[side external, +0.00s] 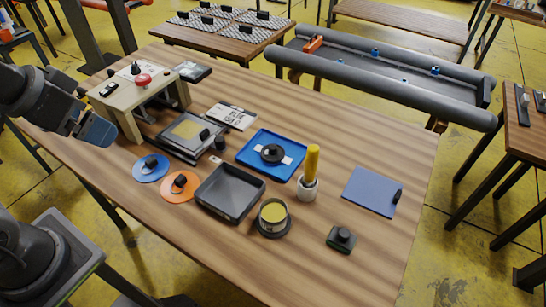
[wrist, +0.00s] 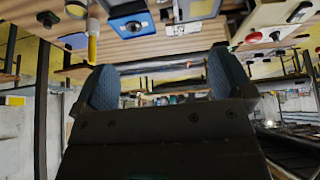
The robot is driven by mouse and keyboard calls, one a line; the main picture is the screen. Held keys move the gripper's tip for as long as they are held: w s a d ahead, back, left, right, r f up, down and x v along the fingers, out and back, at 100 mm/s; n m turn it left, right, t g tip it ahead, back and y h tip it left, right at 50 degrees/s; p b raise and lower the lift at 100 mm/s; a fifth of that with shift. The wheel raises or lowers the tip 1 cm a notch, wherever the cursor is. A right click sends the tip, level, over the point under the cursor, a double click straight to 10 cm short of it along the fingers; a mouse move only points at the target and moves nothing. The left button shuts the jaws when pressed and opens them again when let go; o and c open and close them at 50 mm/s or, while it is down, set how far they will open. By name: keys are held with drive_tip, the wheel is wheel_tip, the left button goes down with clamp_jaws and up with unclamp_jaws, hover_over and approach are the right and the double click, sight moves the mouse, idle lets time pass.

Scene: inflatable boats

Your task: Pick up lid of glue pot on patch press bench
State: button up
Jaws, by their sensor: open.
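A round pot (side external: 272,212) with a yellow top surface inside a pale rim stands on a dark round base near the table's front edge; it looks like the glue pot. I cannot tell for certain which piece is its lid. A round black piece with a raised centre (side external: 271,153) sits on the blue tray (side external: 250,159) and may be it. The tray also shows in the wrist view (wrist: 129,24). My gripper (side external: 97,130) is open and empty, at the table's left side by the wooden press stand, well away from the pot. Its blue fingers (wrist: 163,80) show apart in the wrist view.
The wooden press stand (side external: 139,81) with a red knob is close to my gripper. A grey bin (side external: 230,193), orange disc (side external: 180,187), blue disc (side external: 150,168), white cup with yellow handle (side external: 308,187), blue pad (side external: 371,193) and black knobbed block (side external: 341,239) stand around. The right front table is mostly clear.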

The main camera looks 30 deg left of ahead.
drive_tip(key=n+g+h, duration=0.1)
drive_tip(key=n+g, duration=0.4)
drive_tip(key=n, duration=2)
hover_over(273, 147)
drive_tip(key=f, duration=1.5)
drive_tip(key=s+f, duration=0.1)
drive_tip(key=f, duration=0.7)
drive_tip(key=shift+a+f, duration=0.1)
drive_tip(key=shift+w+f, duration=0.2)
drive_tip(key=shift+f, duration=0.75)
drive_tip(key=shift+w+f, duration=0.15)
drive_tip(key=shift+f, duration=0.85)
drive_tip(key=shift+w+f, duration=0.2)
drive_tip(key=shift+f, duration=0.75)
